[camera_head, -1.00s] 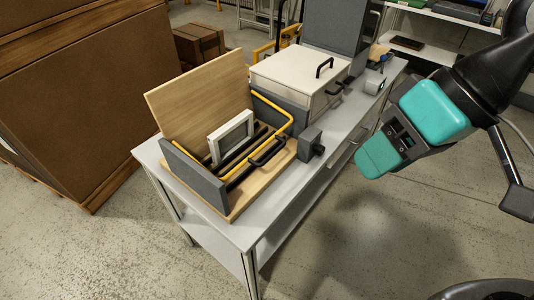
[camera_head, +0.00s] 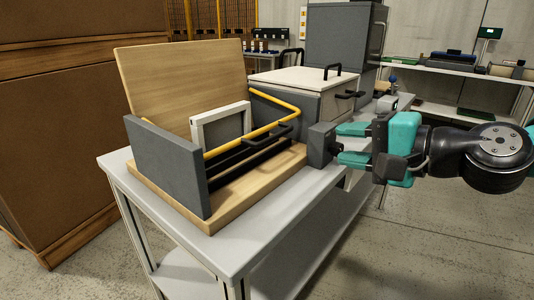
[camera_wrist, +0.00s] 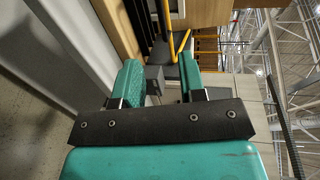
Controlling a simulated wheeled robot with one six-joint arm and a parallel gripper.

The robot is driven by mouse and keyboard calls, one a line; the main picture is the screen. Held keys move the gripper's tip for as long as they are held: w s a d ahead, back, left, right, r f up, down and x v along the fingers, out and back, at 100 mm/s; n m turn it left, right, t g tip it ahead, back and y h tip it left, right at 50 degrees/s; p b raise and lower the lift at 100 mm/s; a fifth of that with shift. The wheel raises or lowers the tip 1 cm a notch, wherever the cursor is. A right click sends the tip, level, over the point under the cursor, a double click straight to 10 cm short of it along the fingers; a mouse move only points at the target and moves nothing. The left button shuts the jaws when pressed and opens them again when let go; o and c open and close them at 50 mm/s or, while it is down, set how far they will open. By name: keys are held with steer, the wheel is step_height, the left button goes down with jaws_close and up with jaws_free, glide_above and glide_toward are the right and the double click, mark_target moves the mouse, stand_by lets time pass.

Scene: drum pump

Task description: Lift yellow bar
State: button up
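The yellow bar (camera_head: 246,140) is a bent bar over a wooden-based fixture (camera_head: 238,203) on the table. It lies low, running along the near side and bending back at the right end. A small yellow part also shows in the wrist view (camera_wrist: 184,40). My teal gripper (camera_head: 345,145) is to the right of the fixture, its fingers apart, one above the other in the head view. A dark grey block (camera_head: 320,144) at the fixture's right end is just ahead of the fingertips. In the wrist view the block (camera_wrist: 154,74) shows between the fingers, nearer the left one; contact is unclear.
A light wooden panel (camera_head: 185,82) stands tilted behind the bar. A white frame (camera_head: 220,126) and a black handle (camera_head: 268,134) sit inside the fixture. A white-lidded box (camera_head: 305,78) with black handles stands behind. The table's front right is clear (camera_head: 262,235).

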mark_target(277, 138)
steer(key=p+x, duration=0.9)
steer(key=x, duration=0.8)
steer(key=shift+a, duration=0.2)
jaws_close()
